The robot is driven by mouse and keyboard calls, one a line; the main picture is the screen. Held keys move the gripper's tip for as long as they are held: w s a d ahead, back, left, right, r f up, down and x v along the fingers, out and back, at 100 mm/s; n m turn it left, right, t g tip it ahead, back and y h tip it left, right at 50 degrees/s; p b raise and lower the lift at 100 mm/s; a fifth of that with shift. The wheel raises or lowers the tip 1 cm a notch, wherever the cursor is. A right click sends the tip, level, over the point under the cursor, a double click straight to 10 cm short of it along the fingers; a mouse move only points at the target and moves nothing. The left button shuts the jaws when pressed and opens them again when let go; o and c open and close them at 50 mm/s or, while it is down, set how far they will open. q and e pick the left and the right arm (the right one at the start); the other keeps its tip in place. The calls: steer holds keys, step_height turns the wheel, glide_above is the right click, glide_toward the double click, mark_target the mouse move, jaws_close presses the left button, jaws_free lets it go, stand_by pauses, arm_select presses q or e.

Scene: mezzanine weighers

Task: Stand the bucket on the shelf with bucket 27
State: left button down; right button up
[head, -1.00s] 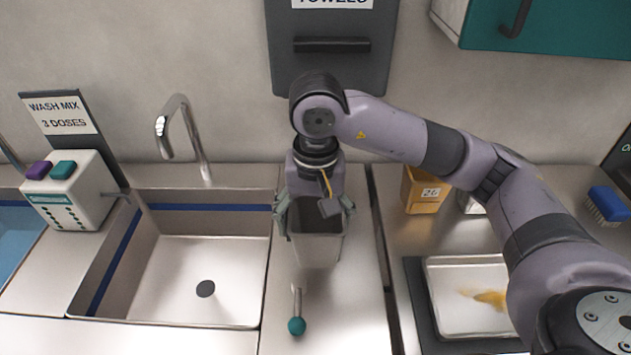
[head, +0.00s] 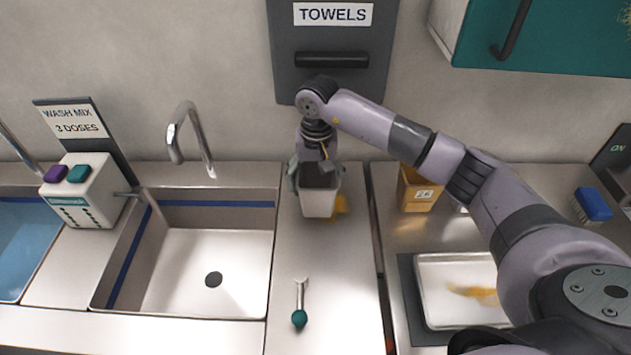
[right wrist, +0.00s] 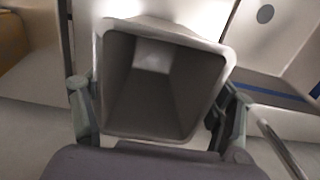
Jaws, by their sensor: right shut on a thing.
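My right gripper (head: 316,176) is shut on a pale grey bucket (head: 319,204), one finger on either side near its rim. The bucket is over the back of the steel strip between the sink and the right-hand counter, and looks upright. I cannot tell whether its base touches the steel. In the right wrist view the bucket (right wrist: 165,85) opens toward the camera and looks empty, with the gripper's fingers (right wrist: 160,115) at its sides. No number shows on it. Neither bucket 27 nor its shelf is in view. My left gripper is not in view.
An orange bucket marked 26 (head: 418,190) stands on the right counter behind a white tray (head: 450,315). An orange patch (head: 341,206) shows beside the held bucket. A teal-ended tool (head: 299,318) lies in front. The sink (head: 190,260) is left; a teal cabinet (head: 570,40) hangs upper right.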

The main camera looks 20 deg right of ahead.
steer(key=shift+s+f+p, duration=0.1)
steer(key=shift+f+p, duration=0.3)
steer(key=shift+f, duration=0.3)
steer(key=shift+f+p, duration=0.25)
steer(key=shift+p, duration=0.1)
steer(key=shift+w+f, duration=0.3)
steer(key=shift+f, duration=0.1)
steer(key=shift+f, duration=0.1)
steer(key=shift+f, duration=0.1)
steer(key=o, duration=1.7)
